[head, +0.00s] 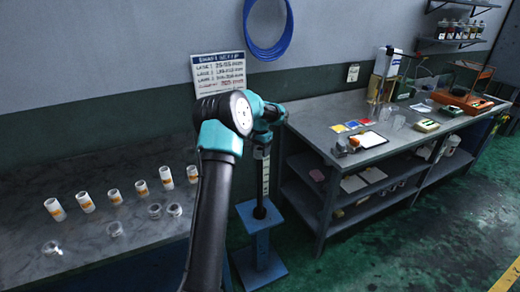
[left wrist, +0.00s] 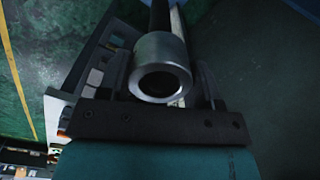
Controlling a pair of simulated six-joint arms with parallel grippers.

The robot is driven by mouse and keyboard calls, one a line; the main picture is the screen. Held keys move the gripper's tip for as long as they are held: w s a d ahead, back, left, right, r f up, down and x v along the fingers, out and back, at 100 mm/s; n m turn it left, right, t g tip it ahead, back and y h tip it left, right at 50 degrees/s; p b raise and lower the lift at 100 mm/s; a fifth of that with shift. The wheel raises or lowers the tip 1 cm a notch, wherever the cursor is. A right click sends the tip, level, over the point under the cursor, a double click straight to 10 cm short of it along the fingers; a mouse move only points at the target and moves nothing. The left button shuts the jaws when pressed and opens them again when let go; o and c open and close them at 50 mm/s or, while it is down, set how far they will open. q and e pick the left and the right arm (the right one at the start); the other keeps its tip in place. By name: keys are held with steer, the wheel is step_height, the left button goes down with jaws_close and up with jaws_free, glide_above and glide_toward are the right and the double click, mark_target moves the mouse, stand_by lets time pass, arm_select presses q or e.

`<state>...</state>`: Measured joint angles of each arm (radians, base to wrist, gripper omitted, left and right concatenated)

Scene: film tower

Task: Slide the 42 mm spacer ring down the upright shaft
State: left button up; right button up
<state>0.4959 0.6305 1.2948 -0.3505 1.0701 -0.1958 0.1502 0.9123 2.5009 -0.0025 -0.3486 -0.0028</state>
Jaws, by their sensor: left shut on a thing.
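My left gripper (head: 268,122) is at the upper part of the upright shaft (head: 260,206), which rises from a blue stand. In the left wrist view the two fingers of the gripper (left wrist: 163,85) are shut on a grey metal spacer ring (left wrist: 152,50), one on each side. The ring's bore faces the camera and looks dark. A dark shaft (left wrist: 159,14) shows just beyond the ring, in line with it. I cannot tell whether the ring is around the shaft. The ring does not show clearly in the head view. My right gripper is not in view.
The left bench (head: 100,184) holds several white tubes with orange labels and several clear or metal rings (head: 115,229). The blue stand (head: 262,262) is on the green floor, between that bench and a workbench (head: 318,131) on the right. A blue hose coil (head: 250,42) hangs behind.

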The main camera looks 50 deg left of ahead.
arm_select(q)
steer(key=o, duration=1.2)
steer(key=shift+r, duration=0.15)
step_height(320, 180, up, 17)
steer(key=shift+r, duration=0.1)
stand_by(1.0)
